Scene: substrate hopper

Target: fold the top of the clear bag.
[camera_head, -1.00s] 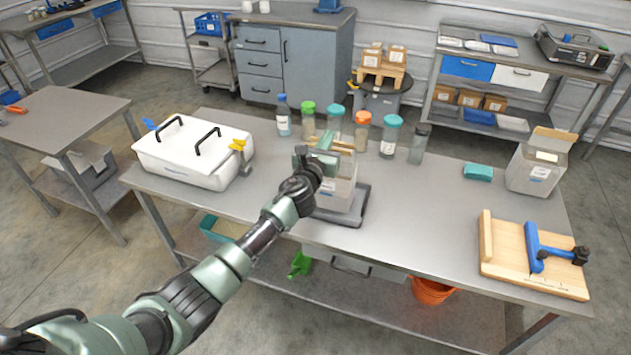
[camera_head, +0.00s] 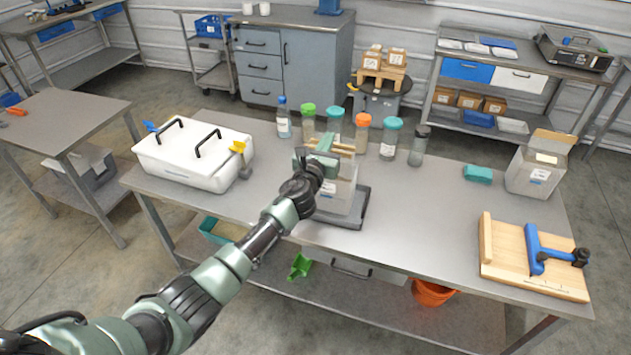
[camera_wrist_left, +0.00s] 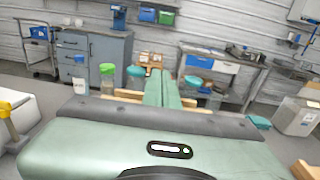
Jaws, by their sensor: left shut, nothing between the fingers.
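The clear bag (camera_head: 338,194) stands upright on a dark grey base (camera_head: 352,215) in the middle of the workbench. A strip of light wood shows along its top. My left gripper (camera_head: 322,144) is over the bag's top edge, with its green fingers shut together and nothing between them. In the left wrist view the shut fingers (camera_wrist_left: 162,90) point away over the wooden strip (camera_wrist_left: 122,97), which shows on both sides of them. My wrist hides much of the bag's left side. I cannot tell whether the fingers touch the bag. My right gripper is not in view.
Several lidded bottles (camera_head: 360,132) stand just behind the bag. A white lidded box (camera_head: 190,160) is to the left. A teal block (camera_head: 478,174), an open carton (camera_head: 540,165) and a wooden board with a blue tool (camera_head: 535,258) are to the right. The bench between is clear.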

